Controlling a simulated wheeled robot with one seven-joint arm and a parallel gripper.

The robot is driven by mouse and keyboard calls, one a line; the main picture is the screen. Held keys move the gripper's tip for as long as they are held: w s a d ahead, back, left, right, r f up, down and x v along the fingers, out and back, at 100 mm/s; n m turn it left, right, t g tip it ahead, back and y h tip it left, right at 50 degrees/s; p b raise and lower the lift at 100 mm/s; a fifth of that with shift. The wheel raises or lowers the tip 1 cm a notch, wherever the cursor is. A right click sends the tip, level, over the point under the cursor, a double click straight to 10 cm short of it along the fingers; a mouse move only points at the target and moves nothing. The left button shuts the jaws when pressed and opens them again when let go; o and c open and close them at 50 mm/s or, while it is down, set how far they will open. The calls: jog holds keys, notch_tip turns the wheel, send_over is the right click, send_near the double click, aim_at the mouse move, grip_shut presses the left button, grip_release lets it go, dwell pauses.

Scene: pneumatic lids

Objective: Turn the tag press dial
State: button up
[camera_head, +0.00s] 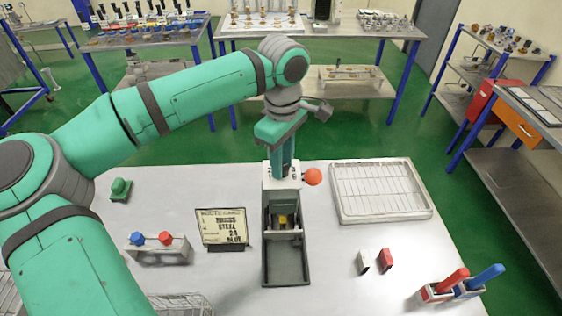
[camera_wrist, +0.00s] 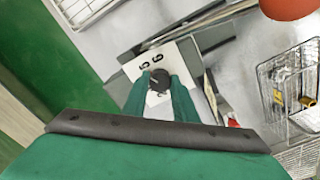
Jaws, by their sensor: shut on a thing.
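The tag press (camera_head: 285,245) stands in the middle of the white table, with a pale head, a dark open channel in front and a red ball handle (camera_head: 313,177) at its right. In the wrist view its white top plate (camera_wrist: 132,66) carries dark numerals, of which a 5 and a 6 show. My gripper (camera_head: 282,172) points down onto the top of the press. In the wrist view its two green fingers (camera_wrist: 155,88) are closed around the dark dial knob (camera_wrist: 160,72). The fingers hide the knob's sides and part of the plate.
A sign card (camera_head: 222,227) and a holder with blue and red knobs (camera_head: 158,252) stand left of the press. A wire-grid tray (camera_head: 430,209) lies at the right. White and red blocks (camera_head: 374,261) and red and blue handles (camera_head: 462,284) are at the front right.

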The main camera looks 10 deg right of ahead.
jog(key=m, duration=0.5)
jog(key=shift+w+a+m, duration=0.1)
jog(key=shift+w+m, duration=0.05)
jog(key=shift+m, duration=0.15)
jog(key=m, duration=0.4)
jog(key=shift+r+m, duration=0.1)
jog(key=shift+m, duration=0.3)
jog(key=o, duration=1)
jog(key=shift+o, duration=0.2)
jog(key=shift+a, duration=0.1)
notch_tip(320, 180, up, 11)
